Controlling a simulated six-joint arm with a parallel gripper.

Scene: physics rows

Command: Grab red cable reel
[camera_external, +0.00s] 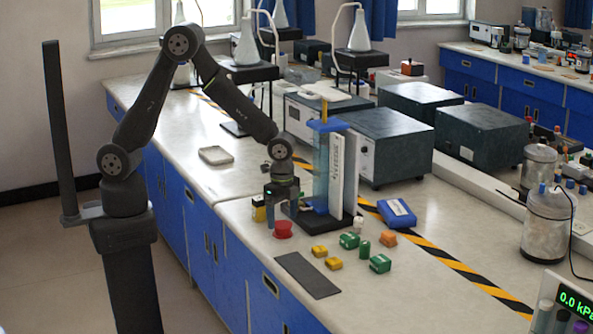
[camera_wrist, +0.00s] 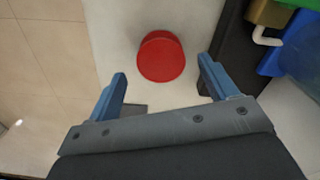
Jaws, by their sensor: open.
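The red cable reel (camera_external: 283,229) stands on the white bench top near its front edge, at the foot of a tall blue and white apparatus. In the wrist view the reel (camera_wrist: 161,57) shows as a round red shape, beyond the fingertips and between their lines. My gripper (camera_wrist: 162,84) is open, with its two blue fingers apart and nothing between them. In the external view my gripper (camera_external: 283,204) points down just above the reel, and the two look close. I cannot tell the exact gap in height.
The blue and white apparatus (camera_external: 330,170) stands on a dark base close to the right of my gripper. A dark flat mat (camera_external: 307,275) lies in front. Several small yellow, green and orange blocks (camera_external: 349,240) and a blue box (camera_external: 397,213) lie to the right. The bench edge is near on the left.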

